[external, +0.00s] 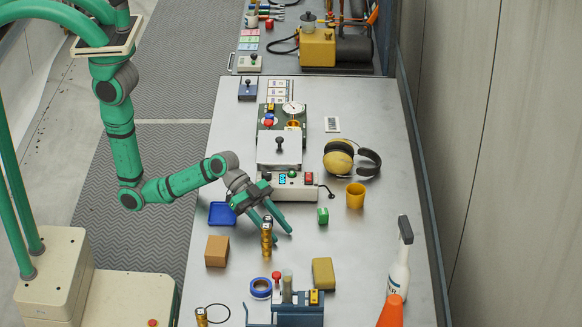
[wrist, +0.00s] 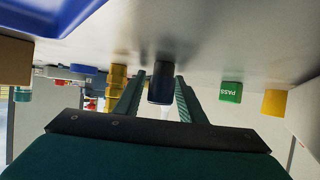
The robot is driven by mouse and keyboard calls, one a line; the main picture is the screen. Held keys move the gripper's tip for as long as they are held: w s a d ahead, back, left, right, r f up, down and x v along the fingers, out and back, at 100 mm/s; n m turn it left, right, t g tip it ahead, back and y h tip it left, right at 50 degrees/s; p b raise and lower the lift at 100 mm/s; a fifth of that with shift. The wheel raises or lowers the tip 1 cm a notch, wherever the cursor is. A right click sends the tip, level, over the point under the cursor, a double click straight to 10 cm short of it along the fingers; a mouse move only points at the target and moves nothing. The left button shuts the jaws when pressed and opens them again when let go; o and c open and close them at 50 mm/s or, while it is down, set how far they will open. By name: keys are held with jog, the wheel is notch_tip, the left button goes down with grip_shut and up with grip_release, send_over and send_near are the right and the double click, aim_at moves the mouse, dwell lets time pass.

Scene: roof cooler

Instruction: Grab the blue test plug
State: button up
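A dark blue cylinder, which looks like the blue test plug (wrist: 160,86), stands between my two fingers in the wrist view, where the table appears at the top. I cannot make it out in the external view, where my fingers seem to hide it. My gripper (external: 278,228) reaches down low over the middle of the table; it also shows in the wrist view (wrist: 160,76). Its green fingers are open, one on each side of the plug, with a visible gap on both sides. No firm contact shows.
A stacked brass piece (external: 266,240) stands close beside my fingers. A green PASS block (external: 322,215), yellow cup (external: 355,195), blue tray (external: 222,214), brown box (external: 217,251) and yellow sponge (external: 323,273) surround them. A control box (external: 290,186) lies behind. The table's right side is partly clear.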

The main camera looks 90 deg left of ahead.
grip_shut()
jog(key=shift+r, duration=0.1)
